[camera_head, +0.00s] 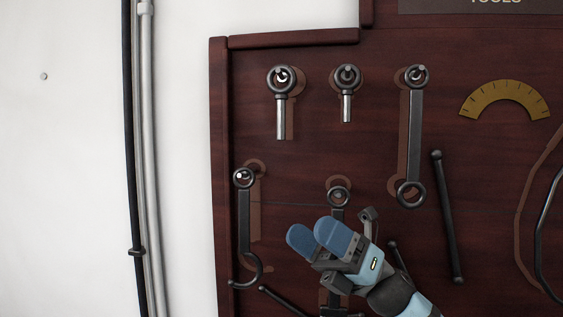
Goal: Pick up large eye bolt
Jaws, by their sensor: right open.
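The large eye bolt (281,112) hangs by its dark ring from a peg at the upper left of the dark red wooden tool board (300,57). Its bright shank points straight down. A smaller eye bolt (347,102) hangs just to its right. My right gripper (319,237) has blue finger pads and is open, with nothing seen between the pads. It is in front of the lower board, below and a little right of the large eye bolt, and well apart from it. My left gripper is not in view.
A long ring-ended wrench (415,140) hangs right of the eye bolts. A hook-ended wrench (243,220) hangs lower left. Another tool (338,195) hangs behind my right gripper, partly hidden. A dark rod (446,215) and yellow arc scale (505,98) are right. Pipes (147,150) run down the white wall.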

